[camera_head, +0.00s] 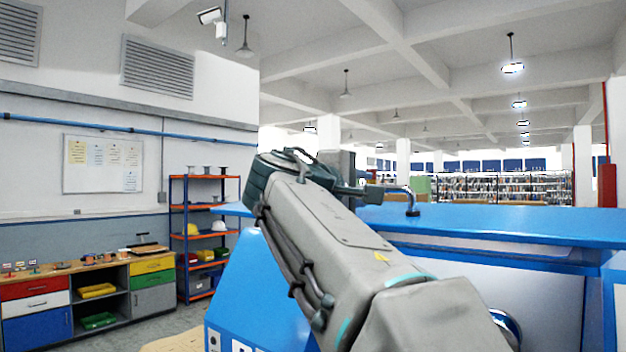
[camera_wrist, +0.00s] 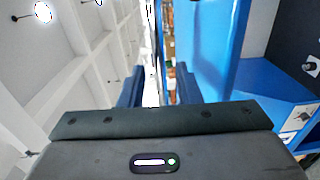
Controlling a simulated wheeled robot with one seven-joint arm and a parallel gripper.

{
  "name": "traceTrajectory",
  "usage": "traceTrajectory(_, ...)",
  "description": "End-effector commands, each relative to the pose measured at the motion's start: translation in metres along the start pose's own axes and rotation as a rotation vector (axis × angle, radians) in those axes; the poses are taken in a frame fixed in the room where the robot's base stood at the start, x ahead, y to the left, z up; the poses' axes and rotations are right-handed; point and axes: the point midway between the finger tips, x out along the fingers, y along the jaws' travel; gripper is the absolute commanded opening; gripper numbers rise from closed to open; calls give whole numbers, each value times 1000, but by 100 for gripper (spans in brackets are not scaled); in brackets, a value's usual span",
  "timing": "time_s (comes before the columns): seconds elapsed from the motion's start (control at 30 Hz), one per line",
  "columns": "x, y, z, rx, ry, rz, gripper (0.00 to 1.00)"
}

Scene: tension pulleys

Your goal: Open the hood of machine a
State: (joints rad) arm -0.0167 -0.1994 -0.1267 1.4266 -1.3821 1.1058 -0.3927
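Blue machine (camera_head: 500,222) fills the right of the head view, with a wide flat blue top and pale panels beneath. I take it for machine a, but no label for it is readable. A bent metal handle (camera_head: 412,206) stands on the top near its left end. My gripper (camera_head: 373,193) is just left of the handle, partly hidden by my own wrist; whether it touches the handle cannot be told. In the wrist view my gripper (camera_wrist: 160,88) has its two fingers apart with nothing visible between them. A blue panel (camera_wrist: 208,45) rises right of the fingers.
A workbench with coloured drawers (camera_head: 90,290) is along the left wall. Floor shows between the shelf and the machine. Open air lies above the blue top.

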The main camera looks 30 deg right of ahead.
Motion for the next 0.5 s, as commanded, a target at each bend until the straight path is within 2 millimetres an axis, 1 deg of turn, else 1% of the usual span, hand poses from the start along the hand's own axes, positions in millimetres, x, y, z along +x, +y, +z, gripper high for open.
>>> traceTrajectory(0.03,9,3,0,-3,-1,-2,30)
traceTrajectory(0.1,19,2,-1,-2,0,-2,30)
traceTrajectory(0.2,30,2,0,-1,0,-1,30)
traceTrajectory(0.33,38,0,0,0,0,-1,30)
traceTrajectory(0.5,39,-1,0,0,1,-1,30)
